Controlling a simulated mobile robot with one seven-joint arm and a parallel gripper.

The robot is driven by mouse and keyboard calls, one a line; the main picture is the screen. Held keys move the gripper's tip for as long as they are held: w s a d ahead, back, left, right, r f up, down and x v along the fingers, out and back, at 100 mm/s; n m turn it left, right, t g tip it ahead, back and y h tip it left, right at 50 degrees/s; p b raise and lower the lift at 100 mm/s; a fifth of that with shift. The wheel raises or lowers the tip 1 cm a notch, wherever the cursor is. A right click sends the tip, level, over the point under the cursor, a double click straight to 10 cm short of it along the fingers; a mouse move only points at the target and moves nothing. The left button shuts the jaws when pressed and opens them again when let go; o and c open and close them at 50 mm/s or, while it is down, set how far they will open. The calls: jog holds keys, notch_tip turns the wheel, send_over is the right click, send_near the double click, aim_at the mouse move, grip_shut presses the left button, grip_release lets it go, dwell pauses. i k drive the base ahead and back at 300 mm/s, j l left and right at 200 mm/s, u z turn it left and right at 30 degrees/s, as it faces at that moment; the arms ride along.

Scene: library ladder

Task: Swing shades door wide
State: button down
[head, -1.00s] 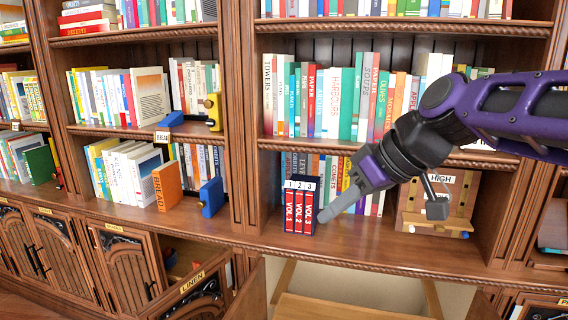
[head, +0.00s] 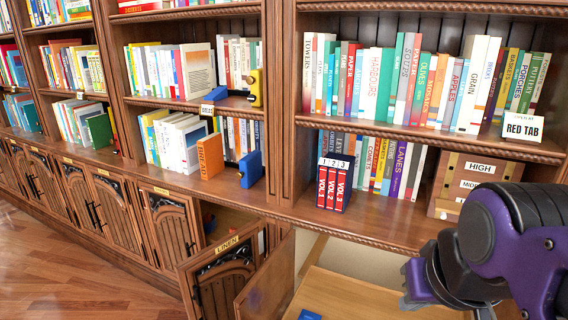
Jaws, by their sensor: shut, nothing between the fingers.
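No label that I can read says shades. A carved wooden door labelled LINEN (head: 222,270) stands swung out at the bottom centre-left. A plain wooden door panel (head: 266,278) stands out beside it, to the right. A carved door (head: 168,228) to the left looks shut; its small label is unreadable. My gripper (head: 413,284) is at the lower right, shut and holding nothing, partly hidden by my purple arm. It is in front of the shelves and apart from the doors; its fingertips are hard to make out.
A blue-red three-volume set (head: 334,185) stands on the shelf ledge, with a HIGH-labelled wooden box (head: 470,178) to its right. A light wooden surface (head: 350,298) is below the ledge. Wooden floor (head: 75,255) is free at the left.

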aim_at(175, 219)
jog(key=u, duration=2.25)
jog(key=i+u, duration=0.2)
jog(key=i, duration=3.25)
jog(key=i+z, duration=0.3)
jog(key=i+j+z, duration=0.25)
jog(key=i, duration=0.25)
jog(key=z, duration=1.4)
